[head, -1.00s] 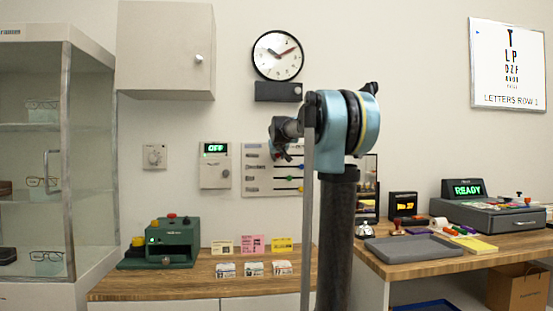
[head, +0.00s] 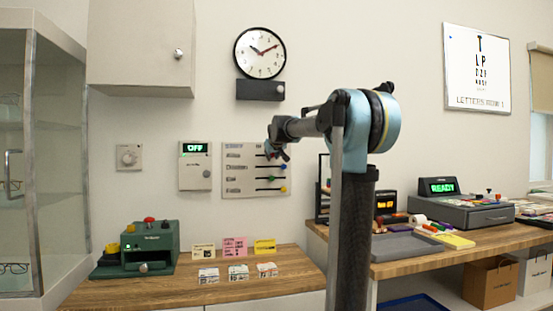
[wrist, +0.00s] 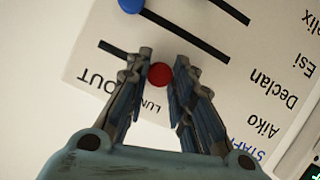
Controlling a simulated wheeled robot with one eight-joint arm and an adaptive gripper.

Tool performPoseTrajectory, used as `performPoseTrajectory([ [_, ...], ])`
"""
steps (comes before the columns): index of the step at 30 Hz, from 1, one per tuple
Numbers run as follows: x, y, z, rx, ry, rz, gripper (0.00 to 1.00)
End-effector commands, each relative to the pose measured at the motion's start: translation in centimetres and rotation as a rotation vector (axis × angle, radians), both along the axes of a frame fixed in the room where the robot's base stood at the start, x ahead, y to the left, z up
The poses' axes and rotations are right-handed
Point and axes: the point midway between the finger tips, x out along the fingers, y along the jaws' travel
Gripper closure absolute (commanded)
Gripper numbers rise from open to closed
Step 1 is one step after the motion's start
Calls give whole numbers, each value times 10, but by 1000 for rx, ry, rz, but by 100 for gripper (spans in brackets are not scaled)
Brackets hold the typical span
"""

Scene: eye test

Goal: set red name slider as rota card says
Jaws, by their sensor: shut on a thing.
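The red slider knob (wrist: 160,75) shows between my fingertips in the wrist view, in line with the name Aiko and near the LUNCH heading. My gripper (wrist: 159,68) is shut on it; it also shows in the head view (head: 279,153), at the upper right of the white staff board (head: 235,186). The red knob is hidden there. A blue knob (wrist: 131,4) sits on the neighbouring Declan row in the wrist view. A pink card (head: 235,246), a cream card (head: 203,252) and a yellow card (head: 265,247) stand on the counter. Their writing is too small to read.
A switch box reading OFF (head: 195,172) and a dial (head: 129,157) are left of the board. A clock (head: 260,53) hangs above. A green machine (head: 150,247) stands on the left counter (head: 200,287), and a grey tray (head: 405,247) on the right one.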

Motion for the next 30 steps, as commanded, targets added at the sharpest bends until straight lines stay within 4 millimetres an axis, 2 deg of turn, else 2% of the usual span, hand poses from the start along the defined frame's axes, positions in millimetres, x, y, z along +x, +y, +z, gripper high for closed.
performPoseTrajectory([
  [8, 0, 1, 0, 0, -1, 2, 100],
  [9, 0, 1, 0, 0, -1, 2, 74],
  [11, 0, 1, 0, 0, -1, 2, 60],
  [12, 0, 2, 0, 0, 0, 2, 57],
  [23, -2, 2, 1, 0, 0, 2, 57],
  [30, -24, 1, 9, 1, 0, 3, 57],
])
